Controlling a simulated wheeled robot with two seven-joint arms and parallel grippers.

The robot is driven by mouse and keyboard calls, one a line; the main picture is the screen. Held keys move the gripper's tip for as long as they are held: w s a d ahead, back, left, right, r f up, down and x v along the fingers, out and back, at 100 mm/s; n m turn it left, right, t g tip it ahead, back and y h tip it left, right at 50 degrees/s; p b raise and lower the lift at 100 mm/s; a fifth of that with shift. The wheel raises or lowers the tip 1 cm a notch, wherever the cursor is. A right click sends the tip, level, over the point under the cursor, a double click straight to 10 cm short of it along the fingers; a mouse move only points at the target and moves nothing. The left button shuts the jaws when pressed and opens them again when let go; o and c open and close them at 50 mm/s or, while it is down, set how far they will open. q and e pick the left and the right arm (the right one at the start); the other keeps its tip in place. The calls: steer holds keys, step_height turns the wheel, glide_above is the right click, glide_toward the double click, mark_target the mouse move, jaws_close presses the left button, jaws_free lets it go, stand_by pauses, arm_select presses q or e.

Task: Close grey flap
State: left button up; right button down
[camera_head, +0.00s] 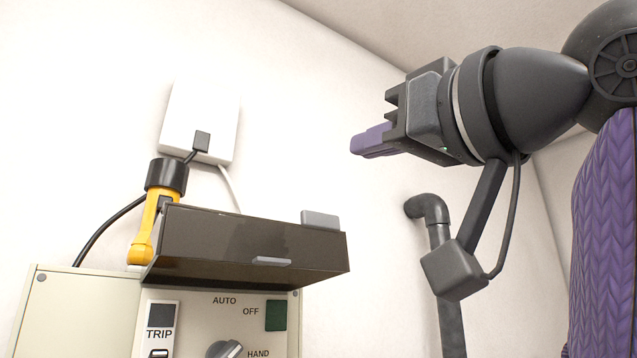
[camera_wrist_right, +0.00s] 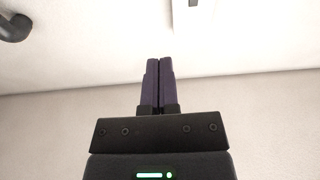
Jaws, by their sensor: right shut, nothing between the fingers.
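The grey flap (camera_head: 245,245) is a dark, see-through cover on the front of the control box, in the head view. It is swung up and sticks out above the panel with the AUTO, OFF and HAND marks. A small light handle (camera_head: 271,261) shows on its lower edge. My right gripper (camera_head: 356,145) is up and to the right of the flap, clear of it, with its purple fingers pointing left. In the right wrist view the fingers (camera_wrist_right: 159,62) are together with nothing between them. My left gripper is not in view.
A yellow torch (camera_head: 148,225) with a black head stands left of the flap. A white box (camera_head: 200,122) with a cable is on the wall behind. A dark pipe (camera_head: 440,240) runs up the wall below my right arm. The space between gripper and flap is free.

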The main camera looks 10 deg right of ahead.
steer(key=r+p, duration=0.1)
steer(key=p, duration=0.3)
glide_above(324, 239)
steer(key=shift+r, duration=0.2)
steer(key=f, duration=0.2)
steer(key=s+f+b, duration=0.1)
steer(key=f, duration=0.1)
steer(key=shift+d, duration=0.1)
